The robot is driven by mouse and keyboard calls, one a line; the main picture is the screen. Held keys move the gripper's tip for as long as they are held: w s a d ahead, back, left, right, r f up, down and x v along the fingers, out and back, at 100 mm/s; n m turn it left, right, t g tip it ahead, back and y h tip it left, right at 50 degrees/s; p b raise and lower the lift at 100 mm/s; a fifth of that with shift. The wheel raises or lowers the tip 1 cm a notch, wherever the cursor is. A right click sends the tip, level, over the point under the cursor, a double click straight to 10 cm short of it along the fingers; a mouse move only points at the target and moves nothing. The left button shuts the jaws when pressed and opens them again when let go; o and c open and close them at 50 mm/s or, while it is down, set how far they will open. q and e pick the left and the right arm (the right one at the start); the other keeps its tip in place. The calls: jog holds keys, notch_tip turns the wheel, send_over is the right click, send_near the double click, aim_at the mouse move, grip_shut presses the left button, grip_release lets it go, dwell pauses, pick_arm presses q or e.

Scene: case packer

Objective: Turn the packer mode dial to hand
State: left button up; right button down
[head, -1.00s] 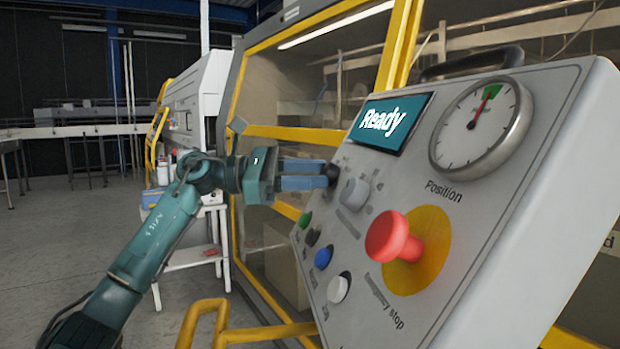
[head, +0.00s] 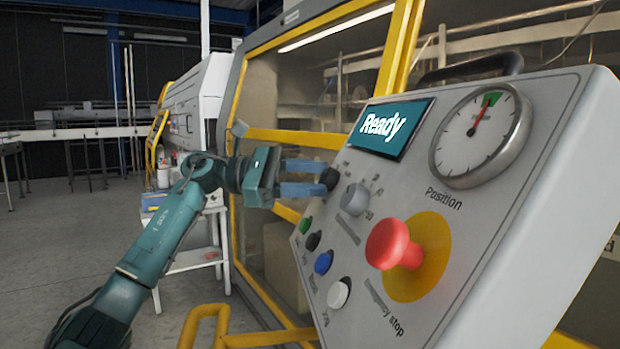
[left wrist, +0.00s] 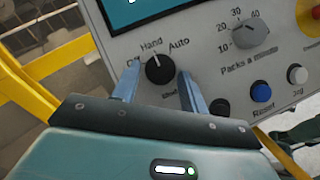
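The packer mode dial (left wrist: 160,70) is a round black knob with a white pointer line, on the grey control panel (left wrist: 205,30). It has the labels Off, Hand and Auto around it, and the line points up at Hand. In the head view the dial (head: 330,178) shows just beyond my fingertips. My left gripper (head: 318,178) is open. In the left wrist view its two blue fingers (left wrist: 158,76) stand either side of the dial, with a small gap on each side. My right gripper is not in view.
The panel also carries a grey packs-a-minute knob (head: 355,199), a blue Reset button (head: 323,263), a white Jog button (head: 338,293), a red emergency stop (head: 393,244), a Ready screen (head: 391,127) and a Position gauge (head: 482,134). A yellow rail (head: 208,318) stands below.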

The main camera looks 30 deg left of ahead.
pick_arm(q)
jog(key=shift+o, duration=1.2)
jog(key=shift+a, duration=0.1)
jog(key=b+v, duration=0.1)
jog(key=v, duration=1.2)
jog(key=shift+b, duration=0.4)
jog(key=shift+s, duration=0.1)
